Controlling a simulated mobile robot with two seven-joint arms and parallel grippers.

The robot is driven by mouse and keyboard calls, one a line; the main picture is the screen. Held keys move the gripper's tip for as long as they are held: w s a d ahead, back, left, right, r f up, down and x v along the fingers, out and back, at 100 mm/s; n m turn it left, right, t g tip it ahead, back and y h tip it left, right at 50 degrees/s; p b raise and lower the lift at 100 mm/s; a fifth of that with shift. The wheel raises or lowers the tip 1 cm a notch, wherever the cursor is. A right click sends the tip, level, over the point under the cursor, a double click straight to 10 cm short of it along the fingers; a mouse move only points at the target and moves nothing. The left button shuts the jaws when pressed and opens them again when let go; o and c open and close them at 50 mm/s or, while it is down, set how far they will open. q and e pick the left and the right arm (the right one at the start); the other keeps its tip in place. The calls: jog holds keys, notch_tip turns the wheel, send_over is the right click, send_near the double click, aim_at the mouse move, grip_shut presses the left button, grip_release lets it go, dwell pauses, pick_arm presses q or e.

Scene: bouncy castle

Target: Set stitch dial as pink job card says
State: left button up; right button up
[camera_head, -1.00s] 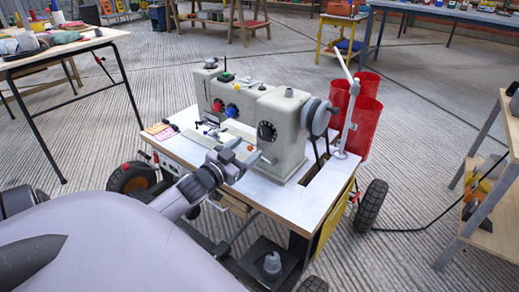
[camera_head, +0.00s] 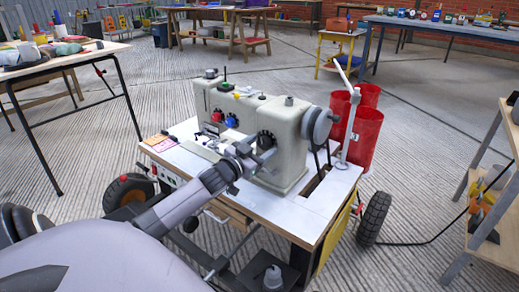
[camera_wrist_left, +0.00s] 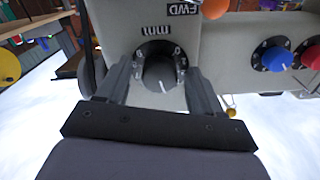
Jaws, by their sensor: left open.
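A cream sewing machine (camera_head: 290,130) stands on a white-topped wheeled table. Its black dial (camera_wrist_left: 160,72), with a white pointer line, sits near the middle of the left wrist view under an upside-down "mm" label. The dial also shows in the head view (camera_head: 266,139). My left gripper (camera_wrist_left: 158,80) is open, one finger on each side of this dial; I cannot tell whether they touch it. It shows at the machine's front in the head view (camera_head: 254,150). A pinkish card (camera_head: 165,145) lies at the table's left end, its writing too small to read. My right gripper is out of view.
A blue dial (camera_wrist_left: 277,58) and a red dial (camera_wrist_left: 312,56) sit beside the black one. The handwheel (camera_head: 320,124), a white post (camera_head: 350,125) and red bins (camera_head: 362,130) stand at the right. A side shelf (camera_head: 490,205) is further right.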

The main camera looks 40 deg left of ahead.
pick_arm(q)
jog(key=c, duration=1.1)
jog(key=shift+o, duration=0.2)
